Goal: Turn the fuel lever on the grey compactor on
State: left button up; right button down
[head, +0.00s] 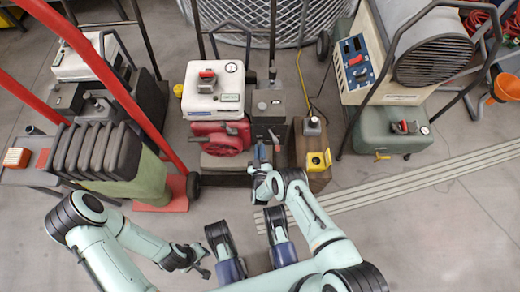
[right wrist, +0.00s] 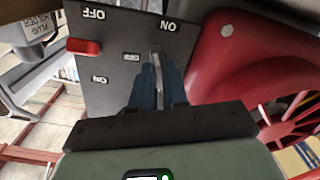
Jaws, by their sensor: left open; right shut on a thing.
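The compactor in the middle of the head view has a white tank (head: 213,90), a red engine part (head: 220,138) and a dark grey body (head: 270,104). Its dark panel (right wrist: 118,35) fills the upper right wrist view, with a red switch (right wrist: 83,47) and ON and OFF labels that read upside down. A thin grey lever (right wrist: 158,72) on the panel lies between the blue fingers of my right gripper (right wrist: 157,92), which is shut on it. My right gripper also shows at the front of the machine (head: 262,160). My left gripper (head: 202,262) is open and empty, low over the floor.
A green machine with a red handle (head: 120,160) stands left. A brown block with a yellow part (head: 318,160) stands right of my right gripper. A green heater-like unit (head: 385,128) is further right. The floor at front right is free, with a floor grate (head: 400,185).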

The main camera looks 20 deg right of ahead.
jog(key=shift+w+m, duration=0.1)
jog(key=shift+m, duration=2.1)
jog(key=c, duration=1.1)
grip_release()
jog(key=shift+c, duration=0.2)
